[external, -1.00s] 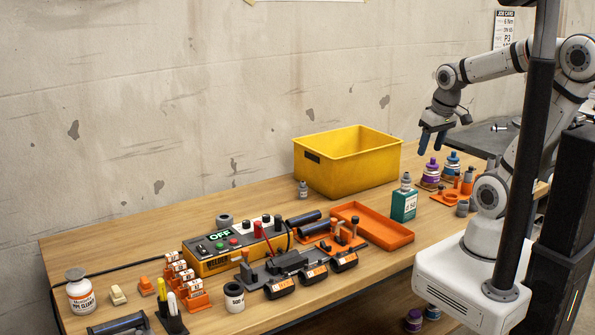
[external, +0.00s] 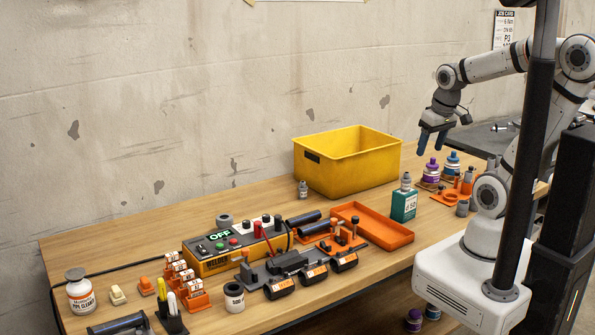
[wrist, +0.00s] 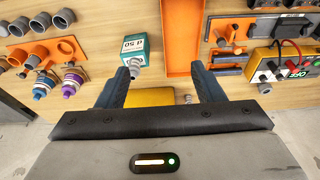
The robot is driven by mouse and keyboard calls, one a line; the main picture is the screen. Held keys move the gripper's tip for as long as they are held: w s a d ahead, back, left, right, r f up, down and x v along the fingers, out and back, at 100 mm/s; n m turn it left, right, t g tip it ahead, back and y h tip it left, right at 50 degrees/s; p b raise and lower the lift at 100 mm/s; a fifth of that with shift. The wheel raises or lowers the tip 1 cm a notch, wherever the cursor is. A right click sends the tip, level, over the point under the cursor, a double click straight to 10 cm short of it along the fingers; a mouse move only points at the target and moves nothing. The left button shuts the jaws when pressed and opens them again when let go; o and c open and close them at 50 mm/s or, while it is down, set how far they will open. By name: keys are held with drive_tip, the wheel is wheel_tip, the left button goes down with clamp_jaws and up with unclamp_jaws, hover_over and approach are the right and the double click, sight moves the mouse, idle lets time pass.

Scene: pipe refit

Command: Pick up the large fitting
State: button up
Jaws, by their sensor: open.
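My gripper (external: 430,143) hangs above the far right part of the bench, beyond the yellow bin. In the wrist view my gripper (wrist: 160,70) has its two blue fingers wide apart, with nothing held between them. Several grey pipe fittings show at the top left of the wrist view, the rightmost being a grey elbow (wrist: 64,18). In the external view a grey fitting (external: 462,208) stands at the bench's right, partly crowded by my arm. I cannot tell which fitting is the large one. The fingers are apart from all of them.
The yellow bin (external: 345,175) stands at the back of the bench. An orange holder (wrist: 28,52) sits by the fittings. A control box (external: 235,249) is farther left.

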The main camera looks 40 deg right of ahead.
drive_tip(key=o, duration=0.3)
drive_tip(key=shift+w, duration=0.1)
drive_tip(key=w+a+r+n+b, duration=0.1)
drive_tip(key=w+a, duration=0.2)
drive_tip(key=w, duration=0.4)
drive_tip(key=w+a+n+b, duration=0.1)
drive_tip(key=w+a, duration=0.2)
drive_tip(key=w, duration=0.4)
drive_tip(key=n+y+b, duration=0.2)
drive_tip(key=n+b, duration=0.1)
drive_tip(key=n, duration=0.2)
hover_over(225, 225)
drive_tip(key=d, duration=0.3)
wheel_tip(225, 225, down, 21)
drive_tip(key=shift+t+y, duration=0.3)
drive_tip(key=shift+t, duration=0.1)
drive_tip(key=p+x, duration=0.2)
drive_tip(key=x, duration=0.5)
drive_tip(key=shift+s+f, duration=0.1)
drive_tip(key=shift+f, duration=0.35)
